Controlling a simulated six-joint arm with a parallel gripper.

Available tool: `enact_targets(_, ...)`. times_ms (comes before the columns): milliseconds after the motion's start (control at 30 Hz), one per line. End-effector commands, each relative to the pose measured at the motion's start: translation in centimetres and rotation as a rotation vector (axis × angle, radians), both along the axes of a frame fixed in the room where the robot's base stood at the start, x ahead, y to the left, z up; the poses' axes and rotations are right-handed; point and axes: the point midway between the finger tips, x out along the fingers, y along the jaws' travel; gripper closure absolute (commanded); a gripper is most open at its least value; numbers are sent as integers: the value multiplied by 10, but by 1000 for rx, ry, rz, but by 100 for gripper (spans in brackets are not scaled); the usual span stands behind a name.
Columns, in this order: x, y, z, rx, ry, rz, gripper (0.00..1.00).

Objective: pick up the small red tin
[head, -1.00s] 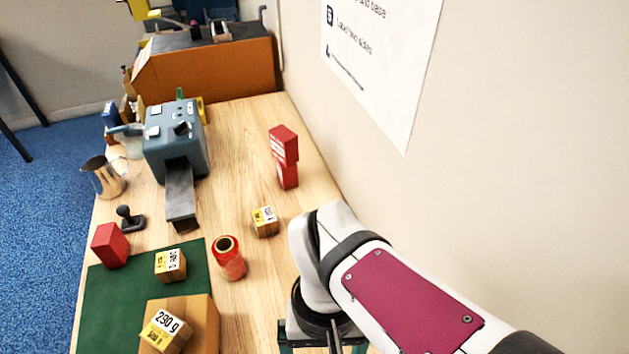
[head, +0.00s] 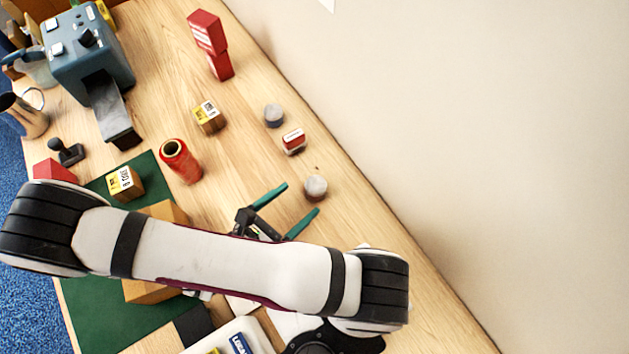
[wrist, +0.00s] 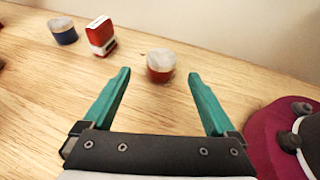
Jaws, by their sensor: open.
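The small red tin (wrist: 160,70) is short and round, with a red side and a pale grey lid. It stands upright on the wooden table, and in the head view mostly its grey lid (head: 315,186) shows. My gripper (head: 302,197) is open and empty, with its two green fingers pointing at the tin. In the wrist view the tin appears in the gap between the fingertips, slightly beyond them.
A blue tin (wrist: 62,31) and a small red-and-white box (wrist: 101,35) stand beyond the red tin. A red film roll (head: 181,162), a small carton (head: 209,117) and stacked red boxes (head: 210,45) stand farther off. The wall rises along the right edge.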

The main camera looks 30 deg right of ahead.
Motion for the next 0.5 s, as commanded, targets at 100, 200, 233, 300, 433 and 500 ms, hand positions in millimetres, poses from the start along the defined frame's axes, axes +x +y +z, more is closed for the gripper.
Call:
enact_targets(100, 3, -16, -6, -2, 4, -5, 8)
enact_targets(200, 7, -35, -14, -1, 4, -6, 8)
enact_targets(233, 8, -40, -16, -1, 3, -6, 8)
enact_targets(300, 11, -48, -20, -1, 2, -6, 8)
enact_targets(433, 13, -53, -22, 2, 0, -1, 8)
enact_targets(500, 13, -52, -22, 2, 0, 0, 8)
